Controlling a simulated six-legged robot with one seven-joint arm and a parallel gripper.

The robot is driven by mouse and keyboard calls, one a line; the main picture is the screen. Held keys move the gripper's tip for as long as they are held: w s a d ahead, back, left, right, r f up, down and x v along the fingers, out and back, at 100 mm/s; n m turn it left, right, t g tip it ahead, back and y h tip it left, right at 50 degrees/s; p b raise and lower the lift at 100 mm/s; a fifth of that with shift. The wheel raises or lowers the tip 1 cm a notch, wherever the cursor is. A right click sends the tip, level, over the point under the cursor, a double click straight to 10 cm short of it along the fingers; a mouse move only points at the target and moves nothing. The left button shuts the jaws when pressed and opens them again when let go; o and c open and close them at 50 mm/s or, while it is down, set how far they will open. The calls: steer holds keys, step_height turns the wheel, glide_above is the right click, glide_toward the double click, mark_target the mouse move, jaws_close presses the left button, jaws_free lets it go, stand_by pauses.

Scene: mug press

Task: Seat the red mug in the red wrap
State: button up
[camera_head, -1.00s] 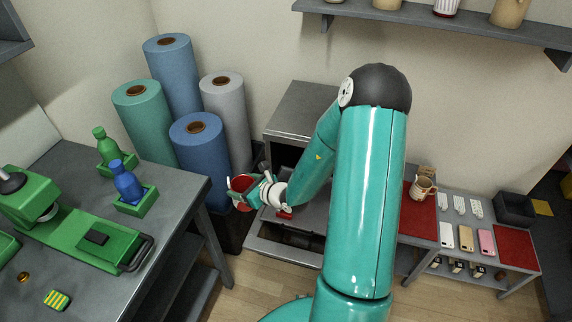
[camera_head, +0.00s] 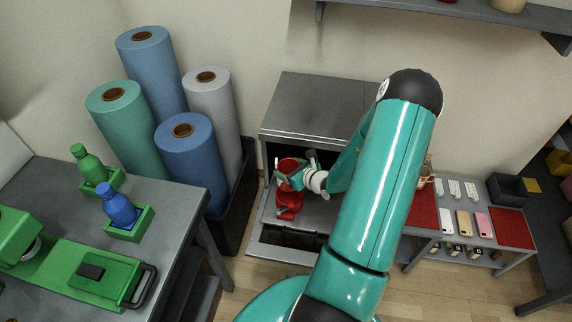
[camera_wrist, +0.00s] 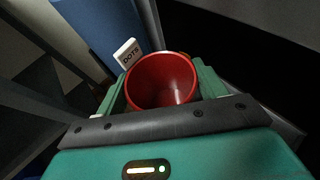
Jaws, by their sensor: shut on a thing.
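The red mug (camera_head: 289,165) is held upright or nearly so between the fingers of my gripper (camera_head: 291,178). In the wrist view, my gripper (camera_wrist: 160,92) is shut on the red mug (camera_wrist: 162,80), and I look into its empty inside. A red part, which looks like the red wrap (camera_head: 289,199), stands on the grey bench of the press directly below the mug in the head view. My fingers hide the mug's lower part, so I cannot tell whether it touches or sits inside the wrap.
A grey cabinet (camera_head: 318,104) with a dark opening stands behind the mug. Blue, green and grey rolls (camera_head: 190,150) stand to the left. A table (camera_head: 178,182) with green equipment and bottles is at the left. A bench with phones (camera_head: 464,222) is at the right.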

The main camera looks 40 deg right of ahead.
steer(key=shift+s+d+f, duration=0.15)
steer(key=shift+d+f, duration=0.1)
steer(key=shift+f, duration=0.05)
step_height(320, 180, down, 2)
steer(key=shift+s, duration=0.1)
steer(key=shift+f, duration=0.95)
steer(key=shift+f, duration=0.45)
stand_by(0.7)
steer(key=shift+f, duration=1.8)
steer(key=o, duration=1.6)
